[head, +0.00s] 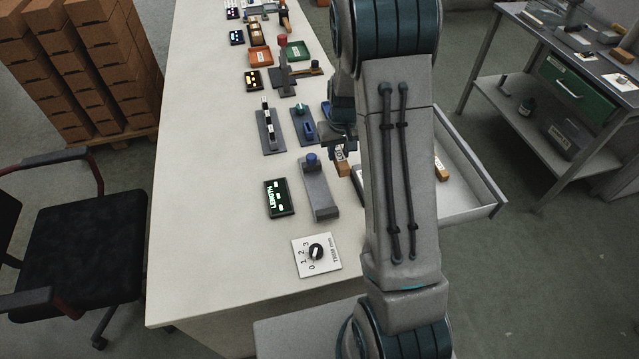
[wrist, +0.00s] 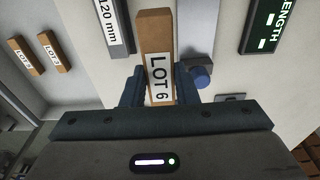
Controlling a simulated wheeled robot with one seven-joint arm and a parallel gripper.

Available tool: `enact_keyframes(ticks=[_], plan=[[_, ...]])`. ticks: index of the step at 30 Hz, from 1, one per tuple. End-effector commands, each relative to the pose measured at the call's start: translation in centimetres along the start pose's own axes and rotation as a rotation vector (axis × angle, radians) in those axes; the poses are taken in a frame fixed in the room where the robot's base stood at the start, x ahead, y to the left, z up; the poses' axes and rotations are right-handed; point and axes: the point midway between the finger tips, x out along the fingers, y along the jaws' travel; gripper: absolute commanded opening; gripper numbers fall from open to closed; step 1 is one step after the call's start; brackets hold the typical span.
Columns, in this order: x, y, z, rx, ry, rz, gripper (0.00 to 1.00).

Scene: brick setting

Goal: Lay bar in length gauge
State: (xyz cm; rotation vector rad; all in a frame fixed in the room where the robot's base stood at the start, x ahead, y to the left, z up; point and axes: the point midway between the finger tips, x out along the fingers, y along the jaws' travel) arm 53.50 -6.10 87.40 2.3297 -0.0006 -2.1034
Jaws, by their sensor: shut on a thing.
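My gripper (wrist: 147,92) is shut on a wooden bar (wrist: 155,32) with a white "LOT 6" label. In the head view the bar (head: 341,165) shows below my gripper (head: 341,145), partly hidden by my arm. The length gauge (head: 321,196) is a grey block with a blue knob, left of and nearer than the bar. In the wrist view the gauge's blue knob (wrist: 201,77) is just right of the bar, which is apart from it. The green-lit LENGTH display (head: 280,198) stands left of the gauge.
A grey piece marked "120 mm" (wrist: 114,26) lies left of the bar. An open drawer (head: 470,192) at the right holds more labelled wooden bars (wrist: 52,52). A dial plate (head: 317,255) lies nearer on the bench. Other fixtures stand farther back. The bench's left side is clear.

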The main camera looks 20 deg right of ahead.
Motion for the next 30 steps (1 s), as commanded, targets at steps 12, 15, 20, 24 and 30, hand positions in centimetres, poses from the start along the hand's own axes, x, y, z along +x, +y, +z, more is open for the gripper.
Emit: enact_keyframes(ticks=[12, 15, 20, 24, 30], plan=[[3.8, -5.9, 3.8, 0.006, -0.001, 0.001, 0.02], [4.3, -6.0, 4.0, 0.008, 0.0, 0.001, 0.02], [6.4, -6.0, 4.3, 0.006, -0.004, 0.0, 0.02], [7.7, -6.0, 4.3, 0.008, 0.0, 0.001, 0.02], [7.9, -6.0, 4.3, 0.006, 0.002, 0.0, 0.02]])
